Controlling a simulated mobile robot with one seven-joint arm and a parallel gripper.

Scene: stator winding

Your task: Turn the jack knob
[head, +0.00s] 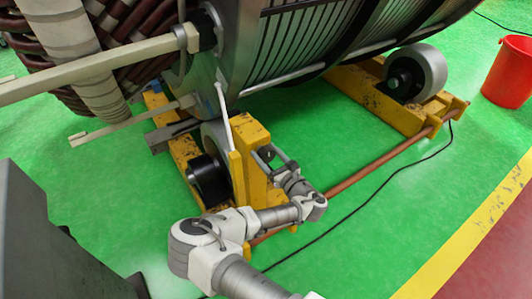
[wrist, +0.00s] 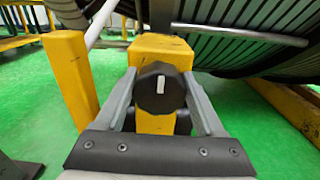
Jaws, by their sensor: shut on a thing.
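The jack knob (wrist: 161,88) is a dark, faceted knob with a white mark that stands nearly upright. It sits on the near face of a yellow jack post (wrist: 158,47). My gripper (wrist: 160,76) is shut on the knob, with one grey finger on its left and one on its right. In the head view my gripper (head: 275,158) reaches the right side of the yellow jack block (head: 252,135). The knob itself cannot be made out there.
A large stator (head: 300,45) rests above on yellow supports with rollers (head: 416,72). A yellow upright (wrist: 70,75) stands left of the knob. A copper-coloured bar (head: 375,170) and a black cable (head: 385,175) cross the green floor. A red bucket (head: 510,72) stands far right.

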